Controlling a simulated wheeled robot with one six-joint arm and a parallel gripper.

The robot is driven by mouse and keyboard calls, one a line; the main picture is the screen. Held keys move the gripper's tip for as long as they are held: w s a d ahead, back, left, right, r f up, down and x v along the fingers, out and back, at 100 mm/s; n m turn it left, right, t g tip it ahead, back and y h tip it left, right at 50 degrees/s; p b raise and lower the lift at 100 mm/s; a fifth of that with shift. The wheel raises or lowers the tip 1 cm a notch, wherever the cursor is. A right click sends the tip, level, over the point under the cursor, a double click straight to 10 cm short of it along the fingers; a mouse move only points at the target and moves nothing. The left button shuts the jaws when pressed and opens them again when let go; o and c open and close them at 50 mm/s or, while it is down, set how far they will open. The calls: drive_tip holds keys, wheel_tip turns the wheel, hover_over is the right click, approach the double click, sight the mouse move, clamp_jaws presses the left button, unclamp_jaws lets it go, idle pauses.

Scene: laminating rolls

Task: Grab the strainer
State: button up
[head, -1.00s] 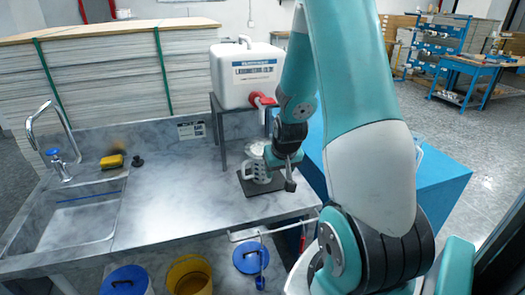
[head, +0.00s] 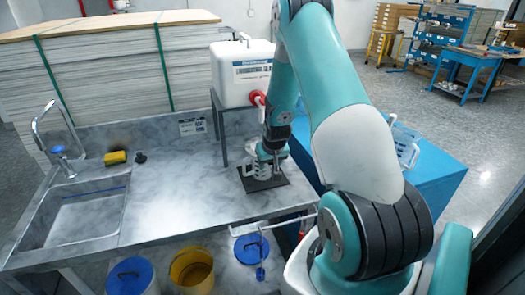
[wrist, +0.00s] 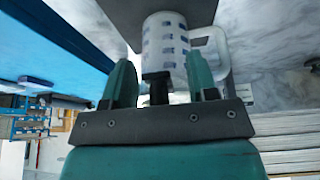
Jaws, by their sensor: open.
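The strainer appears to be the white slotted cylinder with a side handle (head: 262,173). It stands on a dark square mat (head: 277,183) on the counter. In the wrist view the strainer (wrist: 166,45) is in the upper middle, with its handle to the right. My gripper (wrist: 161,70) is open, with one teal finger on each side of the strainer's near part. I cannot tell whether either finger touches it. In the head view my gripper (head: 268,158) is right at the strainer and hides part of it.
A white canister with a red tap (head: 243,73) stands on a dark stand behind the strainer. A sink (head: 80,215) and a yellow sponge (head: 115,158) are at the left. A blue surface (head: 425,175) is at the right. Buckets (head: 192,270) stand below the counter. The counter's middle is clear.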

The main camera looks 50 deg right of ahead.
drive_tip(key=shift+c, duration=0.4)
clamp_jaws()
drive_tip(key=shift+r, duration=0.1)
wheel_tip(320, 180, up, 3)
drive_tip(key=shift+r+p, duration=0.2)
drive_tip(key=shift+p, duration=0.95)
drive_tip(key=shift+s+a+r, duration=0.1)
drive_tip(key=shift+s+a, duration=0.1)
drive_tip(key=shift+s, duration=0.1)
drive_tip(key=s+a+p, duration=0.8)
drive_tip(key=s+a, duration=0.2)
drive_tip(key=s, duration=0.4)
